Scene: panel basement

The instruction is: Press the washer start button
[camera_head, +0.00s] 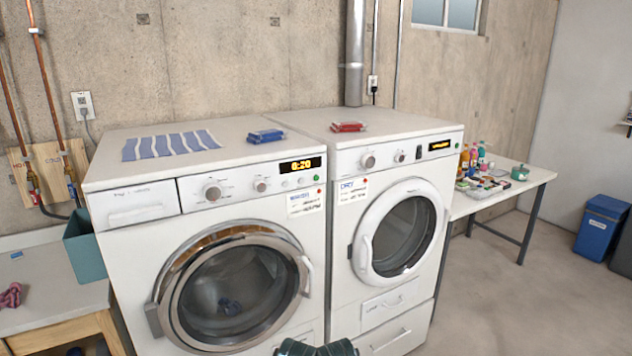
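The white washer (140,240) stands on the left, with a round chrome-rimmed glass door that is closed. Its control panel has a lit display (302,166) reading 0:20, a large dial (212,192) and a smaller dial (261,185). Small round buttons (301,181) sit under the display, beside a coloured dot (317,178) at the panel's right end. I cannot read which one is marked start.
A white dryer (343,270) stands right of the washer. A striped cloth (170,145) and blue pack (265,136) lie on the washer, a red pack (348,127) on the dryer. A side table (525,184) with bottles stands right. The floor (510,290) at front right is clear.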

